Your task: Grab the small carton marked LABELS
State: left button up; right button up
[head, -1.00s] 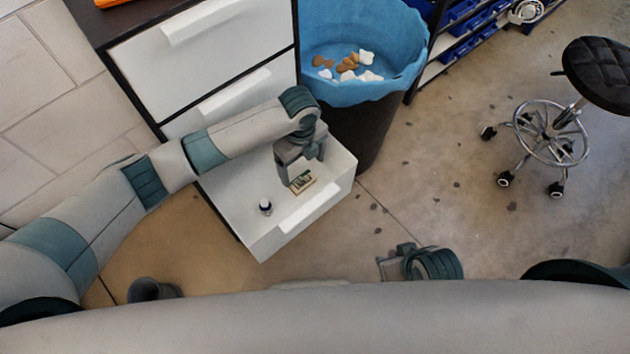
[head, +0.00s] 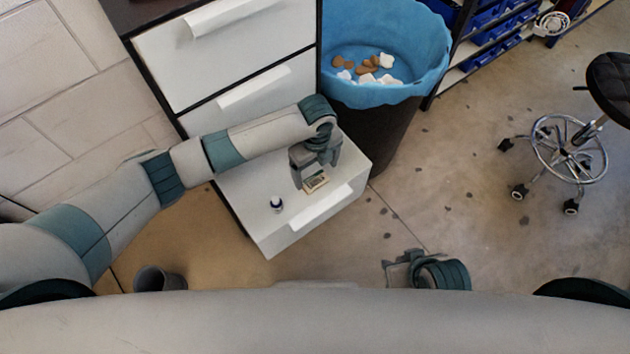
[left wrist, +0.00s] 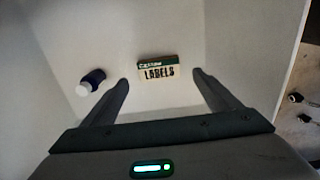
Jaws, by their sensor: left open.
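The small carton marked LABELS (left wrist: 158,70) lies in the open bottom drawer, cream with a green band along its top. In the head view the carton (head: 316,181) shows just below my left gripper (head: 317,178), partly covered by it. In the left wrist view my left gripper (left wrist: 160,84) is open, its two fingers pointing down into the drawer on either side of the carton's line, with the carton a little beyond the tips. My right gripper (head: 398,268) is low in the head view beside my body; its jaw state is unclear.
A small dark-blue bottle with a white cap (head: 277,204) stands in the same drawer (head: 262,232), left of the carton. It appears tilted in the left wrist view (left wrist: 91,82). The drawer walls surround both. A blue-lined bin (head: 385,100) stands close behind, a wheeled stool (head: 567,150) at right.

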aim_at(315, 181)
pick_arm(q)
notch_tip(315, 181, down, 4)
jog(key=shift+a+f+b, duration=0.1)
jog(key=shift+a+b, duration=0.05)
jog(key=shift+b, duration=0.15)
jog(key=shift+w+f, duration=0.1)
jog(key=shift+f, duration=0.15)
pick_arm(e)
jog(key=shift+w+a+t, duration=0.25)
jog(key=shift+a+t, duration=0.05)
jog(key=shift+a, duration=0.2)
jog(key=shift+s+f, duration=0.1)
jog(key=shift+s, duration=0.05)
